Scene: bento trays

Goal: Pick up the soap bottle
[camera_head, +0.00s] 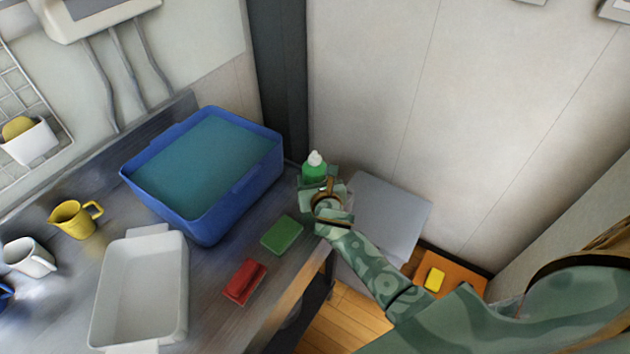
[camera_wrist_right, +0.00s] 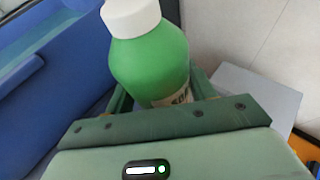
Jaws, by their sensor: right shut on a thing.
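The soap bottle (camera_head: 314,170) is green with a white cap and stands near the right end of the counter, beside the blue tub. In the right wrist view the soap bottle (camera_wrist_right: 152,62) is upright to slightly tilted, its lower part hidden by the gripper. My right gripper (camera_head: 318,188) is shut on the bottle, with a finger on each side of it; it also shows in the right wrist view (camera_wrist_right: 160,100). I cannot tell whether the bottle's base touches the counter. My left gripper is not in view.
A blue tub (camera_head: 232,196) of water stands left of the bottle. A white tray (camera_head: 180,285), a yellow jug (camera_head: 76,220) and a white mug (camera_head: 28,257) are farther left. A wall rises behind.

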